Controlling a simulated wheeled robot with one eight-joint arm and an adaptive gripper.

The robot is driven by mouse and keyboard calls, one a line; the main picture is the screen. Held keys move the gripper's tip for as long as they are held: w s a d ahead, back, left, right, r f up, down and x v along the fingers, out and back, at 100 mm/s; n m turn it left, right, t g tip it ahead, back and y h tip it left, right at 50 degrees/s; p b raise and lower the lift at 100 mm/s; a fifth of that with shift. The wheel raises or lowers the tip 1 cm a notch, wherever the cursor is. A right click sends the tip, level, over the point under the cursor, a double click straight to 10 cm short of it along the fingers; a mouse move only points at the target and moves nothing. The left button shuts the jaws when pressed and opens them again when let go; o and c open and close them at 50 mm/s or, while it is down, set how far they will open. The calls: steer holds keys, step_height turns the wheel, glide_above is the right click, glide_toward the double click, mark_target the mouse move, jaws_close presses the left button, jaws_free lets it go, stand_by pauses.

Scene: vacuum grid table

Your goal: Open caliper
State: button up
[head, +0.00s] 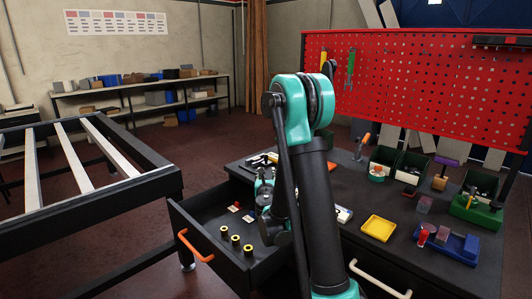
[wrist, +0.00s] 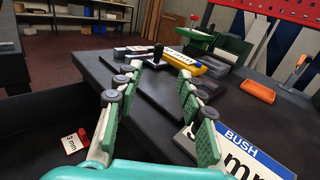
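My gripper (wrist: 160,72) is open in the wrist view, its two green-padded fingers spread wide with nothing gripped between them. Beyond the fingertips, on the dark tabletop, lie a dark flat piece with an upright black knob (wrist: 158,52) and a yellow piece with a white marked strip (wrist: 212,67). I cannot tell for sure which of these is the caliper, or whether it is open or shut. In the head view my gripper (head: 265,188) is over the open drawer's right side, near the table edge, partly hidden by my arm.
The open drawer (head: 179,217) holds several yellow-topped bushings (head: 235,240) and red-and-white tags (head: 234,207). A "BUSH" label (wrist: 243,150) is close to my right finger. A yellow tray (head: 378,228), bins (head: 413,166) and a blue fixture (head: 452,245) stand right. A red pegboard (head: 420,75) rises behind.

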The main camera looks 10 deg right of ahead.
mark_target(266, 156)
steer(key=w+d, duration=0.1)
steer(key=w, duration=0.4)
steer(key=w+d, duration=0.1)
steer(key=w, duration=1.1)
steer(key=shift+w+d, duration=0.2)
steer(key=shift+d, duration=0.2)
steer(key=shift+c, duration=0.4)
jaws_close()
